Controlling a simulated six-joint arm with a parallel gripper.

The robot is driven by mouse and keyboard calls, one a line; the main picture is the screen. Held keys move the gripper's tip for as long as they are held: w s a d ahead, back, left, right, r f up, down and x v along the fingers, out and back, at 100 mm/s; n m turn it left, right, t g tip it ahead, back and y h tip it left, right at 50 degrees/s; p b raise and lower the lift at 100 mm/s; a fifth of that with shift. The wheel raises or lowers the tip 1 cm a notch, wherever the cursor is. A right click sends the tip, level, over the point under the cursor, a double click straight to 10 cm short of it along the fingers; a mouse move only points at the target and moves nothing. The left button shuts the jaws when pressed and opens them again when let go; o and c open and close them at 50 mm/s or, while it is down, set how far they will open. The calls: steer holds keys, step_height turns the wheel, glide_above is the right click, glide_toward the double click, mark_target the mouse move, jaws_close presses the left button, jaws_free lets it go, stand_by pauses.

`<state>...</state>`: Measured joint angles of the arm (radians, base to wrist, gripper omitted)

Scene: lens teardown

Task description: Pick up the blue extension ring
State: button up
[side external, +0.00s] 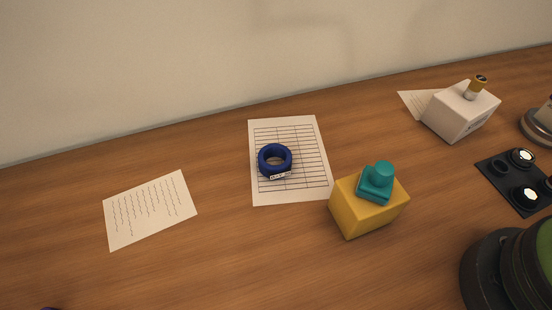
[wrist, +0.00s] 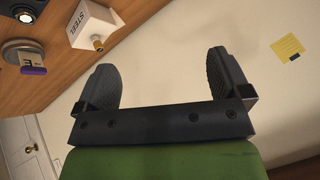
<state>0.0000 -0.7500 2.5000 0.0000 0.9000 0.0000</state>
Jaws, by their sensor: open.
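The blue extension ring (side external: 275,161) lies on a lined sheet of paper (side external: 318,187) near the middle of the table in the side view. A small white label with dark marks shows on its near side. My gripper (wrist: 168,78) shows in the wrist view with its two dark fingers wide apart and nothing between them. It faces the wall and the table's edge, away from the ring. The ring is not in the wrist view. The side view shows no fingers, only a dark and green part of my arm at the lower right.
A yellow block (side external: 362,212) with a teal piece (side external: 376,182) on top stands right of the ring. A white box (side external: 459,112) with a small cylinder on it, and a black plate (side external: 517,189) with round parts, are farther right. Another sheet (side external: 150,210) lies left.

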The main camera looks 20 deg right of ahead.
steer(key=m+g+h, duration=0.2)
steer(key=m+g, duration=0.5)
glide_above(277, 155)
step_height(277, 155, down, 25)
steer(key=shift+w+d+r, duration=0.1)
steer(key=shift+d, duration=0.05)
steer(key=shift+f, duration=3.1)
steer(key=c, duration=0.9)
